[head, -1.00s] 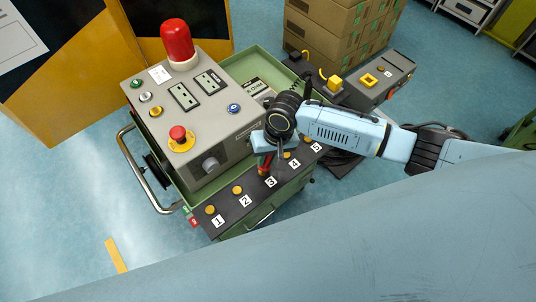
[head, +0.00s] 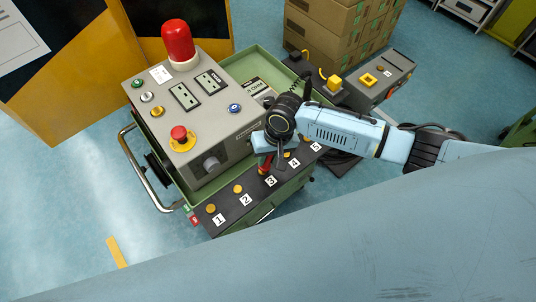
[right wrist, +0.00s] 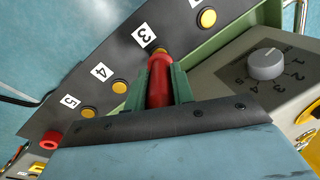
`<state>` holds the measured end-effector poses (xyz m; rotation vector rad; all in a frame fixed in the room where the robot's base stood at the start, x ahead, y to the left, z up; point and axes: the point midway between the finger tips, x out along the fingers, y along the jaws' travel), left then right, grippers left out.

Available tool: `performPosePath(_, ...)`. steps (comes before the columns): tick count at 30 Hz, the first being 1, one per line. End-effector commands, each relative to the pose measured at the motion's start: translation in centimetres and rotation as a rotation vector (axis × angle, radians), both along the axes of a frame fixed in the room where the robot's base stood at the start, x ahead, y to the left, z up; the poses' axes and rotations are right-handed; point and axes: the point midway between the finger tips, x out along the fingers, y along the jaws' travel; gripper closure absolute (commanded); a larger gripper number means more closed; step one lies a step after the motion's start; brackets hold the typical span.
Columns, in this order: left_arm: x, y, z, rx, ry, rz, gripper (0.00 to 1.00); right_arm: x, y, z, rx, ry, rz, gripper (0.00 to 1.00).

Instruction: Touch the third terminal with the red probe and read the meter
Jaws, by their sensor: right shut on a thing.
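My right gripper (head: 265,158) is shut on the red probe (right wrist: 160,80) and holds it over the numbered terminal strip (head: 232,208). In the right wrist view the probe's front end is at the third terminal (right wrist: 159,50), beside the label 3 (right wrist: 145,35). The probe covers most of that terminal, so I cannot tell whether the tip touches it. My left gripper is out of view.
A grey control box (head: 190,110) with a red lamp (head: 177,40), buttons and a dial (right wrist: 266,63) stands close beside the strip on a green cart (head: 240,62). Cardboard boxes (head: 330,30) and a grey unit with yellow parts (head: 378,82) stand behind.

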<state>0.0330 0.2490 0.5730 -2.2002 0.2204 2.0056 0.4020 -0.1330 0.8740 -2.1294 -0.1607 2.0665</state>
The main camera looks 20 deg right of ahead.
Motion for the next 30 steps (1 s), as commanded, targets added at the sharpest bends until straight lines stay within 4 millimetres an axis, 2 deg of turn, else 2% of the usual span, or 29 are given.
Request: performPosePath(30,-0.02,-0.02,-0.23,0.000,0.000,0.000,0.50,0.02,0.04,-0.78,0.001,-0.001,-0.001,0.98)
